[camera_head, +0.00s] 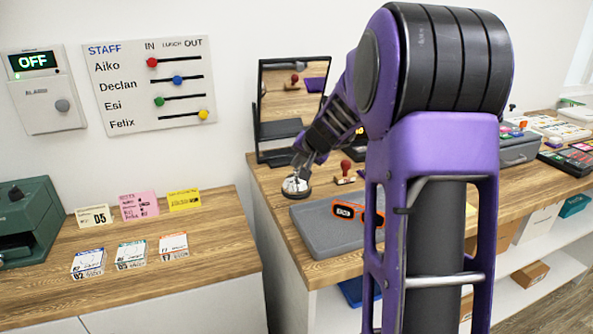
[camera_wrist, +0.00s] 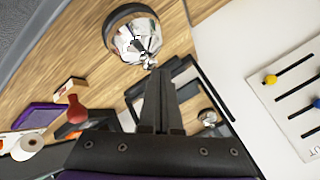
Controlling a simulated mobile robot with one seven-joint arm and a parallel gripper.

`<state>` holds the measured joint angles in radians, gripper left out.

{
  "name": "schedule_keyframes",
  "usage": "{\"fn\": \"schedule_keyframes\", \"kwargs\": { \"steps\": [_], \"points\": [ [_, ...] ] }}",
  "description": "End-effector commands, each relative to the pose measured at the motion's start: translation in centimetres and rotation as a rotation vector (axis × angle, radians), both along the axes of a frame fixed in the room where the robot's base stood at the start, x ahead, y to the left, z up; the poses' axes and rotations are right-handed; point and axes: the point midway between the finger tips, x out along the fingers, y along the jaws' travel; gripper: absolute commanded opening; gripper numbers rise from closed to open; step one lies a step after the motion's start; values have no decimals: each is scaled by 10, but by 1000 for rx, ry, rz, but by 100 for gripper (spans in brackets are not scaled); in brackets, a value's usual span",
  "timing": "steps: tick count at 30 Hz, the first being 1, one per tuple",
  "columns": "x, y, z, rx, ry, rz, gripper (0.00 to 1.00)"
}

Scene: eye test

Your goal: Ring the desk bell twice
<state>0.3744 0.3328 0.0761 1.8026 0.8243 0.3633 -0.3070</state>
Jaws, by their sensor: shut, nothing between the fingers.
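The desk bell (camera_head: 295,188), a shiny silver dome on a dark base, stands on the wooden counter near its left end. My gripper (camera_head: 298,174) is right above it, fingers pointing down. In the wrist view the bell (camera_wrist: 125,42) lies just beyond my shut, empty fingertips (camera_wrist: 155,71). The fingertips appear at or very close to the bell's small top button (camera_wrist: 148,60); I cannot tell whether they touch it. The bell's underside is hidden.
A dark-framed mirror (camera_head: 290,126) stands behind the bell. A red-handled stamp (camera_head: 345,170) is to its right. A staff board (camera_head: 152,83) hangs on the wall. A gap separates the left desk (camera_head: 215,235).

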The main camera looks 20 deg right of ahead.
Motion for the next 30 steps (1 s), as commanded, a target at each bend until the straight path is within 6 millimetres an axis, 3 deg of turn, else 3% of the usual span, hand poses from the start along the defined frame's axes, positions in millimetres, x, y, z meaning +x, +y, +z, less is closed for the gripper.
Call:
{"fn": "schedule_keyframes", "kwargs": {
  "steps": [20, 30],
  "points": [
    [0, 0, -6, 0, 1, 1, 0],
    [0, 0, 9, -1, 0, 1, 0]
  ]
}}
